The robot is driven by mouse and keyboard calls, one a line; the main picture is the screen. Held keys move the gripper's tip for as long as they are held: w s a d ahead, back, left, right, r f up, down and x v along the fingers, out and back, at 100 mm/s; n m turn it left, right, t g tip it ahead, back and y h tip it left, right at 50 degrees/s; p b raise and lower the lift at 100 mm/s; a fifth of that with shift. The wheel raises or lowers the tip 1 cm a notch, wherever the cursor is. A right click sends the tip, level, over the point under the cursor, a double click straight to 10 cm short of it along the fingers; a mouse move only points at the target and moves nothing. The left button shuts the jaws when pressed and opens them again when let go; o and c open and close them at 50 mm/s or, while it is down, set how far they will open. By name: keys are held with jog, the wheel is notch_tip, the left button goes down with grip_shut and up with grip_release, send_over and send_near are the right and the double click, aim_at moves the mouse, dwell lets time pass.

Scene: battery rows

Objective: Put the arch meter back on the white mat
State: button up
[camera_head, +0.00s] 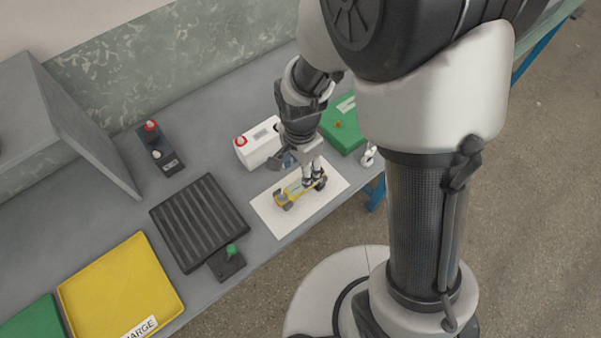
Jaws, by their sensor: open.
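A small yellow device with dark round parts at its ends (291,190), which looks like the arch meter, is on or just above the white mat (280,225). Whether it rests on the mat is too small to tell. My gripper (314,182) points down at the device's right end, with its fingers open beside or around it. The fingers and wrist hide part of the device, and contact cannot be made out.
A white box with a red knob (256,149) and a green box (341,132) stand behind the mat. A black ribbed tray (198,220), a black unit with a green knob (230,262) and a yellow tray (120,285) lie left. The table's front edge is close to the mat.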

jog(key=s+d+r+n+t, duration=0.1)
jog(key=d+r+n, duration=0.15)
jog(key=r, duration=0.55)
jog(key=s+d+r+n+t, duration=0.1)
jog(key=s+d+r+n, duration=0.15)
jog(key=r, duration=0.45)
jog(key=s+d+r+n+t, duration=0.2)
jog(key=s+d+r+n, duration=0.4)
jog(key=s+r, duration=0.3)
jog(key=shift+s+r+t, duration=0.15)
jog(key=shift+s+t, duration=0.15)
jog(key=shift+s, duration=0.25)
dwell(1.9)
